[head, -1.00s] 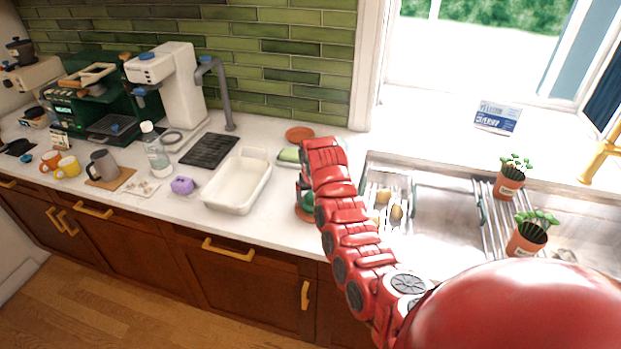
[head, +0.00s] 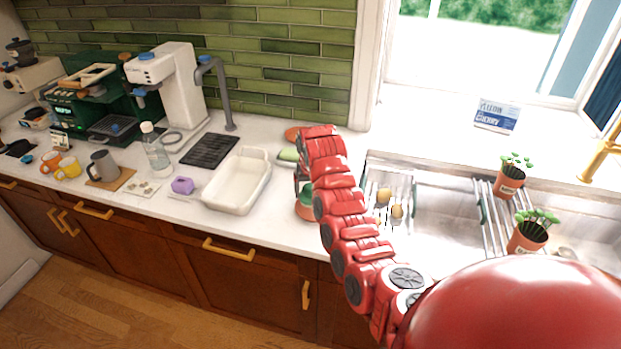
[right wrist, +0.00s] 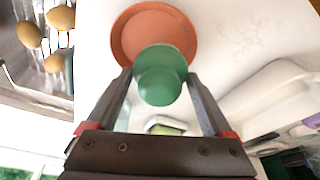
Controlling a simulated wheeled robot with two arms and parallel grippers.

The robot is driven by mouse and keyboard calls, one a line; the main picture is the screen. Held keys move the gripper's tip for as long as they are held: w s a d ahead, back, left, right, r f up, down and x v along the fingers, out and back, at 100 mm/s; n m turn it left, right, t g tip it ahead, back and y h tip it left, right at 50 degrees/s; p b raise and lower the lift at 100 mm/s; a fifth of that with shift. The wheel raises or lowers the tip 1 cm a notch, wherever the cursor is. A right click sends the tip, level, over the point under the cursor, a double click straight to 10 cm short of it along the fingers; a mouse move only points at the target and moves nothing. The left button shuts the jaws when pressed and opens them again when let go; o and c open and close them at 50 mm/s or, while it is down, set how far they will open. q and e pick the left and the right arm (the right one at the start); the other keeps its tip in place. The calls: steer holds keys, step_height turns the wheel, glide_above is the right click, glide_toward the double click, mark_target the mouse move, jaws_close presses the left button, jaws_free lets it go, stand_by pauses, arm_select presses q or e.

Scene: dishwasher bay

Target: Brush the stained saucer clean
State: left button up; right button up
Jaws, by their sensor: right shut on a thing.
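A terracotta saucer (head: 306,215) lies on the counter left of the sink, partly hidden by my right arm. In the right wrist view the saucer (right wrist: 128,38) shows as a round orange dish with a raised rim; I see no clear stain on its visible part. My right gripper (right wrist: 160,76) is shut on a green round-handled brush (right wrist: 162,86). The brush is over the saucer's edge area and covers part of it; whether its bristles touch cannot be told. In the head view a bit of the green brush (head: 305,194) shows beside my arm. My left gripper is not in view.
Another terracotta dish (head: 292,134) and a green sponge-like item (head: 288,155) lie behind. A white tray (head: 264,185) stands to the left. The sink rack (head: 376,212) holding egg-shaped items is to the right. Two potted plants (head: 508,184) stand over the sink.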

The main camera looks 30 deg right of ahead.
steer(key=shift+r, duration=0.6)
step_height(320, 180, up, 2)
steer(key=shift+w, duration=0.15)
steer(key=shift+r, duration=0.95)
